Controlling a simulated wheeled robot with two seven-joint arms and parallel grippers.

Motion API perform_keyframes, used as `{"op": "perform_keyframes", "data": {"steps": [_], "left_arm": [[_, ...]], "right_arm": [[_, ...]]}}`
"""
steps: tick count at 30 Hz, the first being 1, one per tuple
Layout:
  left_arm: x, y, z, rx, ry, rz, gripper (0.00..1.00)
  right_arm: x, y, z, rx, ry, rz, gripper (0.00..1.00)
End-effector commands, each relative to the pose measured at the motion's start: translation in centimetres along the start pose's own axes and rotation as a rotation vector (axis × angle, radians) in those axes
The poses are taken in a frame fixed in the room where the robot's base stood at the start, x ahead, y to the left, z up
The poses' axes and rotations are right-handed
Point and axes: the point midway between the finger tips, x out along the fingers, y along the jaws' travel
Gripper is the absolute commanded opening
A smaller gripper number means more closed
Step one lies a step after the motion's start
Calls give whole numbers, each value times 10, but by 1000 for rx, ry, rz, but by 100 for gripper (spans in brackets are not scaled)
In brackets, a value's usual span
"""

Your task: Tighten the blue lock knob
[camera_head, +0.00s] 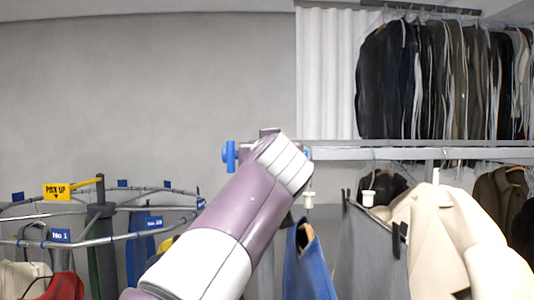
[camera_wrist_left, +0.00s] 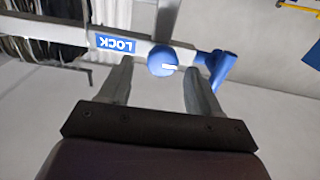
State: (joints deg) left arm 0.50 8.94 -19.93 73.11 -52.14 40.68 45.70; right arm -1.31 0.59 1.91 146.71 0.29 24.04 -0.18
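The blue lock knob (camera_wrist_left: 162,60) is round with a white mark on its face. It sits on a pale rail beside a blue LOCK label (camera_wrist_left: 115,43) that appears upside down in the left wrist view. My left gripper (camera_wrist_left: 158,68) is open, with one finger on each side of the knob in that view; I cannot tell whether either touches it. In the head view my left arm covers the gripper and the knob. A blue fitting (camera_head: 230,156) shows left of the arm, and a blue handle (camera_wrist_left: 218,68) shows beside the right finger. My right gripper is not in view.
A round rail (camera_head: 90,241) with numbered tags and a yellow PICK UP sign (camera_head: 57,192) stands at left. Dark garments (camera_head: 430,80) hang at upper right. A cream coat (camera_head: 455,235) and a blue garment (camera_head: 308,265) hang close to the arm's right.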

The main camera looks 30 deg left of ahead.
Motion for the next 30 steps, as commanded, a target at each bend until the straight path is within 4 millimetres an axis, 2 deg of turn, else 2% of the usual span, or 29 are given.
{"op": "perform_keyframes", "data": {"steps": [1,3,5,30], "left_arm": [[0,0,1,1,-1,0,50],[0,0,1,1,-1,0,28],[1,0,1,1,-2,0,9],[1,1,3,44,-6,-1,9]], "right_arm": [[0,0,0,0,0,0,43],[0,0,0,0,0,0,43],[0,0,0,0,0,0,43],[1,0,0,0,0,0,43]]}}
